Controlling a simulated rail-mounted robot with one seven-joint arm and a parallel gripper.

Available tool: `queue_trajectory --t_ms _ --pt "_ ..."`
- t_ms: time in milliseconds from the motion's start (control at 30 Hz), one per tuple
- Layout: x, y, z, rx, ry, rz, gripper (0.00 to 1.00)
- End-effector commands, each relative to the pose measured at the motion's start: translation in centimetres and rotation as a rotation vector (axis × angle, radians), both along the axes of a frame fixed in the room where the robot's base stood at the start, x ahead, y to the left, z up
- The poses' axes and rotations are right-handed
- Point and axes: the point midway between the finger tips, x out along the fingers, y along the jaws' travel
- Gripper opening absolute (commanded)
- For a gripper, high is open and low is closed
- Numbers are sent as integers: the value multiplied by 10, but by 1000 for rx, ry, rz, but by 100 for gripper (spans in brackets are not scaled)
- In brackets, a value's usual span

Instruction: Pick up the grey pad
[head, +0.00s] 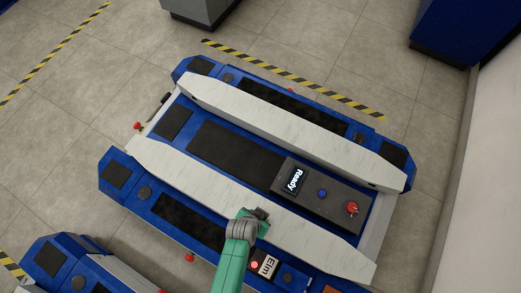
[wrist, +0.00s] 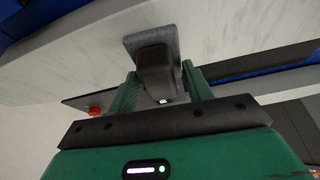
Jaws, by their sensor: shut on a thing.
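The grey pad (wrist: 152,40) is a small dark plate with a thicker block on it, in the upper middle of the wrist view. My gripper (wrist: 159,76) has its two green fingers on either side of the block and is shut on it. In the head view my gripper (head: 256,214) is at the near white rail of the blue cart, and a small dark piece of the pad (head: 263,213) shows at its tip. The plate is seen against the pale rail; I cannot tell whether it touches it.
The blue lift cart (head: 113,192) has two long white rails (head: 200,178). Between them sits a dark control box (head: 328,203) with a "Ready" screen and a red knob (head: 352,208). Another blue cart (head: 55,262) stands at lower left. Tiled floor is free at upper left.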

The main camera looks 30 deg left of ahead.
Motion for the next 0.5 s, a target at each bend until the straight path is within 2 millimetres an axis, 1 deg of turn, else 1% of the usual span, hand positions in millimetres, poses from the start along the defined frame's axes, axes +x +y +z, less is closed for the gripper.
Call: queue_trajectory --t_ms 33,300,400,500 --pt "-15 -2 5 -1 5 0 27" --pt "-91 -14 12 0 4 -1 27" --pt "-111 -17 13 1 3 -2 27" --pt "-124 -18 13 -1 1 0 27"
